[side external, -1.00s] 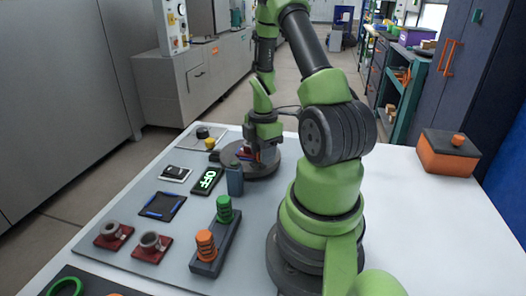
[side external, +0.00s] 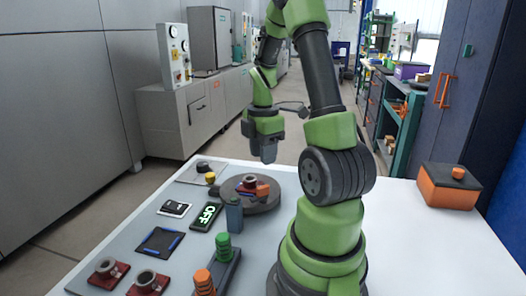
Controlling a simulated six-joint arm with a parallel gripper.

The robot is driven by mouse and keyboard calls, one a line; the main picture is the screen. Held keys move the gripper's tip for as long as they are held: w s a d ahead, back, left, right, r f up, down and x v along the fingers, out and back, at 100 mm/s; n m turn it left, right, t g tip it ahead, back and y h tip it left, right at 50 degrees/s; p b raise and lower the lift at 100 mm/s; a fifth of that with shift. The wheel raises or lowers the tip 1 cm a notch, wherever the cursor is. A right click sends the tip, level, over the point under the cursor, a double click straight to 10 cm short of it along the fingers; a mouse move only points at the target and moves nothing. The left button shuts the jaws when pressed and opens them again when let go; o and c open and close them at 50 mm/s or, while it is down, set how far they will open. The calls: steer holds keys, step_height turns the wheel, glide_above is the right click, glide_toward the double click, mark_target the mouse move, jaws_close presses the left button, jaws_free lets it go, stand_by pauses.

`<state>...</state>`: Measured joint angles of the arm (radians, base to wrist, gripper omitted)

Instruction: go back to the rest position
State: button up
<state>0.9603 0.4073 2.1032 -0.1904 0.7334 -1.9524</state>
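My gripper (side external: 267,158) hangs in the air above the dark round turntable (side external: 234,205), pointing down. It is clear of everything below it. Its grey fingers look like one block from this side, so I cannot tell whether they are apart. No held object shows. On the turntable sits a small grey ring-shaped part (side external: 249,182) with a red-orange piece (side external: 263,189) beside it.
A dark post (side external: 234,214) stands just in front of the turntable, near the OFF panel (side external: 206,216). An orange box (side external: 447,190) stands right. The white table's right side is mostly clear.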

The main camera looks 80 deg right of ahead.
steer(key=shift+r, duration=0.1)
stand_by(0.4)
steer(key=w+a+r+m+t+h, duration=0.1)
steer(key=w+a+r+m+t, duration=0.35)
steer(key=a+r, duration=0.65)
steer(key=s+a+r+m+t+y, duration=0.1)
steer(key=s+a+r+m, duration=0.1)
steer(key=a+m, duration=0.2)
steer(key=s+a+r+m+t+y, duration=0.1)
steer(key=s+a+m+y, duration=0.1)
steer(key=a, duration=0.7)
steer(key=s+m, duration=0.1)
steer(key=m, duration=0.1)
steer(key=shift+s+a+r+m+t, duration=0.15)
steer(key=shift+a+r+m+t, duration=0.05)
steer(key=shift+r+m+t, duration=0.15)
